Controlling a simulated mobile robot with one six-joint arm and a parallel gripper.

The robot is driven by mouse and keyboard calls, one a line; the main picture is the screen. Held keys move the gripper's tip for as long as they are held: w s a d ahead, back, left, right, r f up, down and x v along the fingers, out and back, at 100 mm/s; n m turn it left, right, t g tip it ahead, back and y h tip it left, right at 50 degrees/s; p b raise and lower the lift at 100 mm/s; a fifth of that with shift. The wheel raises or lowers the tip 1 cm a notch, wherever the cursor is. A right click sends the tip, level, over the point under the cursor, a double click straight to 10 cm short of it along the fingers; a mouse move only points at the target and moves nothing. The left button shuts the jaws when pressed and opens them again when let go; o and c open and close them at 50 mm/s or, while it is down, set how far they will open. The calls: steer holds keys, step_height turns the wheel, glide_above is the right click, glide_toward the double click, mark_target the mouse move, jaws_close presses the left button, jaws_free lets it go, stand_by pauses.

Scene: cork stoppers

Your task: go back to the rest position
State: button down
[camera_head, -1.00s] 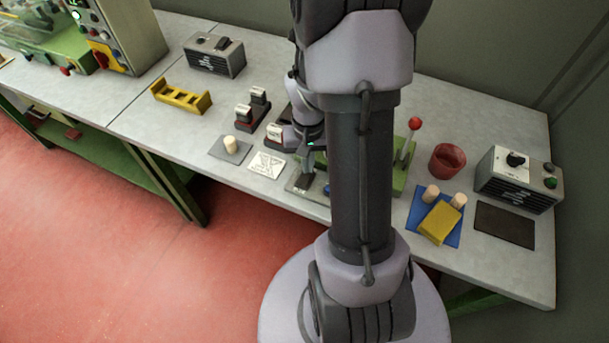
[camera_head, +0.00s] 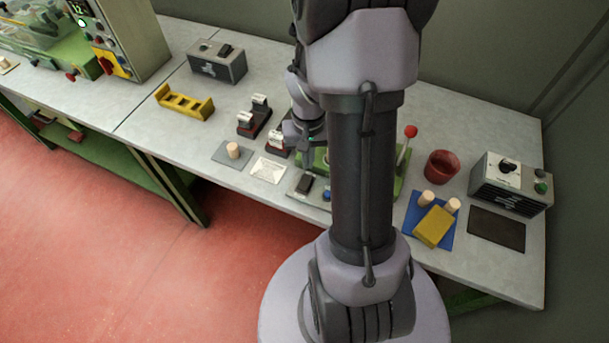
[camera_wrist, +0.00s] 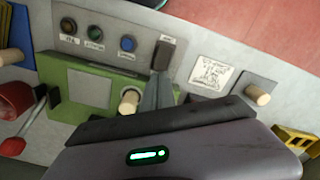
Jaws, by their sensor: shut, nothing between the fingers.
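My gripper (camera_head: 303,143) is raised above the bench behind the small button panel (camera_head: 297,194), partly hidden by my own arm column. In the wrist view, the narrow grey fingers of my gripper (camera_wrist: 160,80) are together with nothing between them. Their tips appear close to the black switch (camera_wrist: 163,54) on the panel, but the head view shows a gap between gripper and panel. A cork stopper (camera_wrist: 130,101) sits in the green fixture (camera_wrist: 85,90), just left of the fingers in the wrist view.
A cork stands on a grey pad (camera_head: 220,157) beside a white card (camera_head: 268,170). A blue mat (camera_head: 412,214) holds two corks and a yellow block (camera_head: 433,228). A red-knobbed lever (camera_head: 410,132), red cup (camera_head: 442,165) and yellow rack (camera_head: 184,101) stand on the bench.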

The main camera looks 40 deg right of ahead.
steer(key=shift+r+p, duration=0.5)
steer(key=shift+r, duration=0.45)
steer(key=shift+f, duration=0.1)
steer(key=a+r+n+t+b, duration=0.1)
steer(key=a+r+t+b, duration=0.3)
steer(key=a+r, duration=0.8)
steer(key=s+a+r+n+t+y+b, duration=0.1)
steer(key=s+a+r, duration=0.1)
steer(key=a, duration=0.4)
steer(key=s+a+r+n+y+b, duration=0.1)
steer(key=s+a+b, duration=0.1)
steer(key=s+a, duration=0.3)
steer(key=shift+a+r+t, duration=0.4)
steer(key=shift+a, duration=0.1)
